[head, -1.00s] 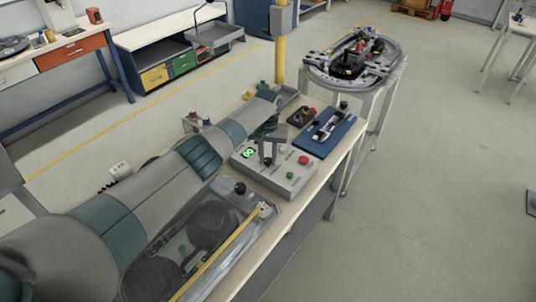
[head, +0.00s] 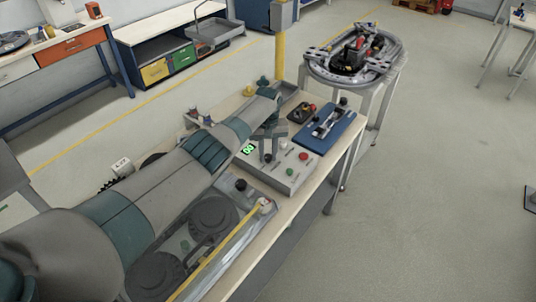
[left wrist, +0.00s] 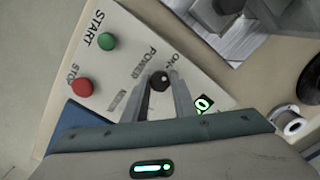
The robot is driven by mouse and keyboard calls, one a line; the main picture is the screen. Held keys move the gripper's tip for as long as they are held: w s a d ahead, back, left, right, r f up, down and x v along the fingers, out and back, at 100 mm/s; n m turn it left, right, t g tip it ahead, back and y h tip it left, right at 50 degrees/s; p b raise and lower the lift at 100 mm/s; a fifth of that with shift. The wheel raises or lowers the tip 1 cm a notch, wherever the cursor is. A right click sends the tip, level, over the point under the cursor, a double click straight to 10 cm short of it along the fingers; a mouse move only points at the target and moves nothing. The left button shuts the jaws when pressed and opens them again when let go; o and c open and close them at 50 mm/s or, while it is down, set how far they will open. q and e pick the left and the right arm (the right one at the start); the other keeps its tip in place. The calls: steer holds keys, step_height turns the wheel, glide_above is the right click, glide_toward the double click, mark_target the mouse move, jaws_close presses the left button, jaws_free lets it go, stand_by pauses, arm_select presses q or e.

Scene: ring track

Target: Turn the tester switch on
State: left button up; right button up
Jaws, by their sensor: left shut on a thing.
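The tester (head: 285,178) is a grey box on the bench with a lit green display (head: 249,149), a green button (head: 290,171) and a red button (head: 304,156). In the left wrist view its panel (left wrist: 125,60) reads START, STOP, POWER and ON. The power switch is a small black knob (left wrist: 160,80). My left gripper (head: 269,155) points down at the panel. In the left wrist view its fingers (left wrist: 162,92) stand on either side of the knob, shut on it. The fingers hide part of the labels. My right gripper is in neither view.
A blue tray with a fixture (head: 325,130) and a small dark box with a red button (head: 301,113) sit just beyond the tester. A transparent-lidded case (head: 215,240) lies nearer. The ring track (head: 350,60) stands behind.

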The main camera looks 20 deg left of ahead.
mark_target(268, 155)
arm_select(q)
steer(key=o, duration=1)
steer(key=shift+w+r, duration=0.15)
steer(key=shift+o, duration=0.2)
steer(key=shift+r, duration=0.75)
step_height(268, 155, up, 16)
steer(key=b, duration=0.3)
steer(key=shift+b, duration=0.4)
steer(key=shift+f, duration=0.1)
steer(key=shift+f, duration=0.1)
